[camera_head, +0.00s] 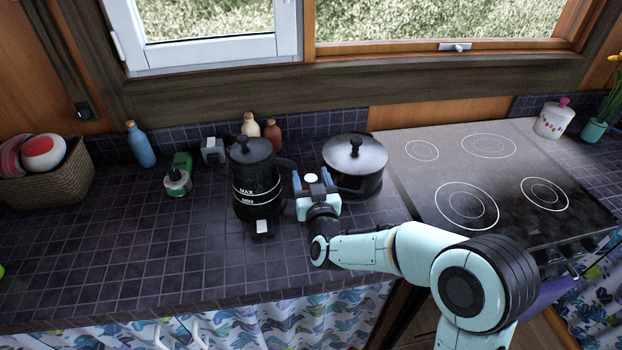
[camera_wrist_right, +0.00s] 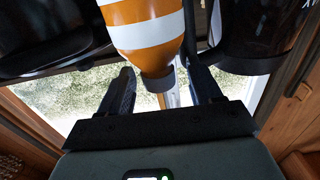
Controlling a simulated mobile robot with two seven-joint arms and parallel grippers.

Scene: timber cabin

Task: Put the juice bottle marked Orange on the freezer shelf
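An orange bottle with white bands (camera_wrist_right: 145,30) shows in the right wrist view, with its narrow grey cap end (camera_wrist_right: 158,80) pointing toward my right gripper. My right gripper (camera_wrist_right: 160,75) is open, with one finger on each side of the cap end and visible gaps between. In the head view the right gripper (camera_head: 312,180) is over the counter between the black kettle and the pot. A small pale round top (camera_head: 311,178) shows between its fingers; the bottle's body is hidden there. No label is legible. My left gripper and a freezer shelf are not in view.
A black kettle-like jug (camera_head: 255,180) stands close left of the right gripper, a lidded pot (camera_head: 356,165) close right. A stove (camera_head: 470,175) is farther right. A blue bottle (camera_head: 140,146) and basket (camera_head: 70,180) are left. The front-left tiled counter (camera_head: 130,245) is clear.

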